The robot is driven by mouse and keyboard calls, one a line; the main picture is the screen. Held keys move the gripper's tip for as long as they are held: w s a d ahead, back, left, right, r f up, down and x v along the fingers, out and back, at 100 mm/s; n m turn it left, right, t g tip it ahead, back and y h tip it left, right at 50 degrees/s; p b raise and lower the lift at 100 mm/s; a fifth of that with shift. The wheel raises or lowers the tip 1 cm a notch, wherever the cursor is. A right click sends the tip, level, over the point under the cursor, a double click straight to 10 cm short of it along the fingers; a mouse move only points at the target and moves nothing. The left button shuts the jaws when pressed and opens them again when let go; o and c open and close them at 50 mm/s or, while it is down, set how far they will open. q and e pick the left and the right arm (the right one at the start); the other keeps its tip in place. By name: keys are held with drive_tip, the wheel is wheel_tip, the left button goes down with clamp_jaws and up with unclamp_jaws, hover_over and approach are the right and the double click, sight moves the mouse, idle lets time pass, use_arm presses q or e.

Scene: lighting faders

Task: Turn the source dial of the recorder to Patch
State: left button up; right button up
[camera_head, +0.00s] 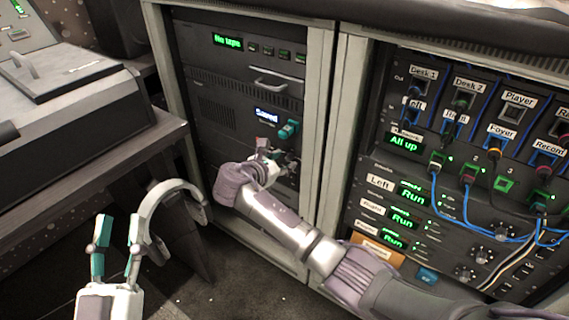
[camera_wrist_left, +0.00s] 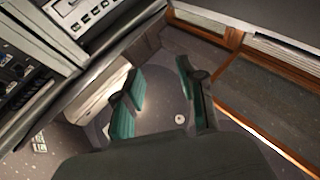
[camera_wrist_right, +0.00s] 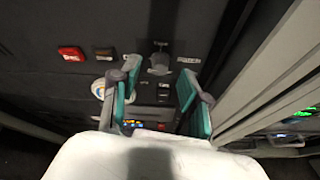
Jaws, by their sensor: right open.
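A dark knob (camera_wrist_right: 160,62), which looks like the source dial, sits on a dark panel in the right wrist view. Small labels flank it, too small to read. In the head view my right forearm and hand hide it. My right gripper (camera_head: 276,140) is at the left rack's lower panel; in the right wrist view it (camera_wrist_right: 157,82) is open, with the knob showing between its fingers. I cannot tell whether they touch it. My left gripper (camera_head: 117,228) is open and empty, low at the left in the head view; its fingers (camera_wrist_left: 162,80) stand apart in the left wrist view.
A red button (camera_wrist_right: 71,53) is left of the knob. The left rack shows a "No tape" display (camera_head: 227,42) above and a smaller lit display (camera_head: 267,115) below. The right rack holds patch cables (camera_head: 437,205). A desk (camera_head: 90,165) stands at left.

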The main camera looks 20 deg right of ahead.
use_arm(q)
drive_tip(key=shift+s+r+t, duration=0.65)
drive_tip(key=shift+r+t, duration=0.15)
drive_tip(key=shift+r, duration=0.15)
use_arm(e)
drive_tip(key=shift+w+d+f, duration=0.25)
drive_tip(key=shift+w+d, duration=0.15)
drive_tip(key=shift+d, duration=0.1)
clamp_jaws()
